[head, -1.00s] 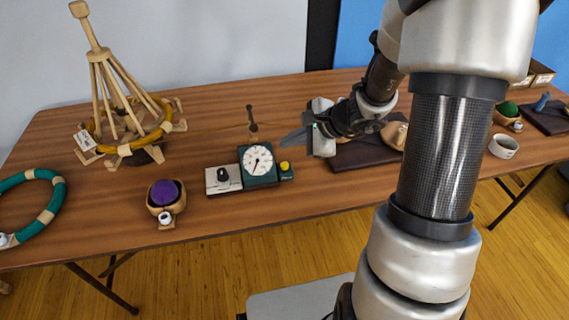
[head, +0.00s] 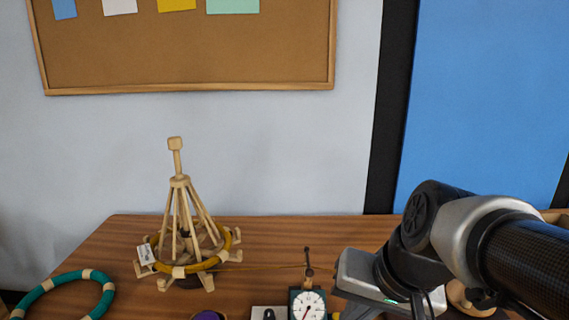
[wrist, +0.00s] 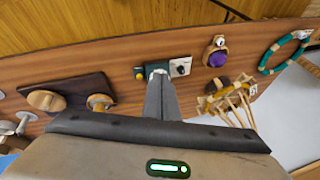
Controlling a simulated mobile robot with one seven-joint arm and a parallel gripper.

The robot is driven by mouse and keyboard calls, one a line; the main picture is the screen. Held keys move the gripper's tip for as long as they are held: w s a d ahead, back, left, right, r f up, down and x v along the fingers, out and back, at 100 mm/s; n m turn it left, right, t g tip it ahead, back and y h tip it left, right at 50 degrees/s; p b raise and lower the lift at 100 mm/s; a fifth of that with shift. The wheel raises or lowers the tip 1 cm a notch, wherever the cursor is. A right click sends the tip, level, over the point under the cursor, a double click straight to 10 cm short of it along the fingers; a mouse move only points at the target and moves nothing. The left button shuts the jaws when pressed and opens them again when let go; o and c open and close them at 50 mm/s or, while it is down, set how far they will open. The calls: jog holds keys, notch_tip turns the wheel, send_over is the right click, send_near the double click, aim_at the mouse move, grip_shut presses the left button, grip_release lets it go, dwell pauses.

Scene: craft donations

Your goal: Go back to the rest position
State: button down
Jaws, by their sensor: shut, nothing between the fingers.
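My gripper (wrist: 160,80) is shut and empty in the wrist view, its fingers together and pointing over the table toward the dial box. In the head view the pale gripper body (head: 362,274) is at the lower right, above the table and just right of the dial box; its fingertips are hard to make out there. My arm reaches in from the right edge.
A wooden winder stand (head: 178,215) with a yellow ring (head: 231,258) around it stands on the table (head: 120,245). A teal ring (head: 40,292), the dial box (head: 308,304) and a purple ball (wrist: 217,59) are nearby. A dark mat (wrist: 75,96) holds wooden pieces.

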jog(key=s+d+r+n+t+h, duration=0.1)
jog(key=s+d+r+n+h, duration=0.1)
jog(key=s+d+n, duration=0.15)
notch_tip(320, 180, up, 20)
jog(key=p, duration=1.9)
jog(key=shift+f+m, duration=0.25)
jog(key=shift+m, duration=0.2)
